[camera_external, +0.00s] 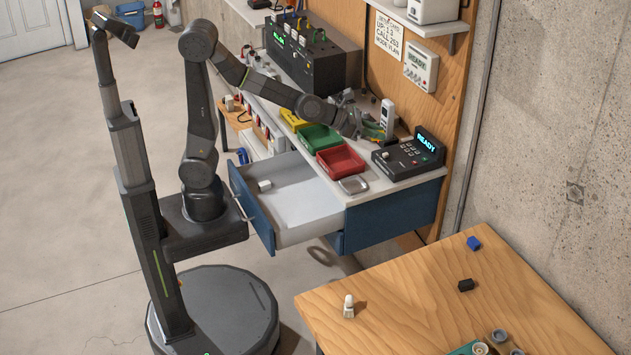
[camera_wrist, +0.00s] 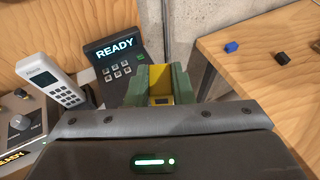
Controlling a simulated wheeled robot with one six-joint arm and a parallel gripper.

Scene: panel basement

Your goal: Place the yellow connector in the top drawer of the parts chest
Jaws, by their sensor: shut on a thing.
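My gripper (camera_external: 374,132) is over the right part of the workbench, near a white handset. In the outside view the connector cannot be made out. A blue-fronted drawer (camera_external: 252,207) under the bench stands pulled open, to the left of and below my gripper. A small white piece (camera_external: 264,185) lies inside it near the front; the rest of its floor looks bare.
Green (camera_external: 320,138), red (camera_external: 341,161) and yellow (camera_external: 295,118) trays line the bench's front, with a metal dish (camera_external: 353,185). A keypad console (camera_external: 410,155) and white handset (camera_external: 387,117) stand close by. A wooden table (camera_external: 420,310) with small parts is at lower right.

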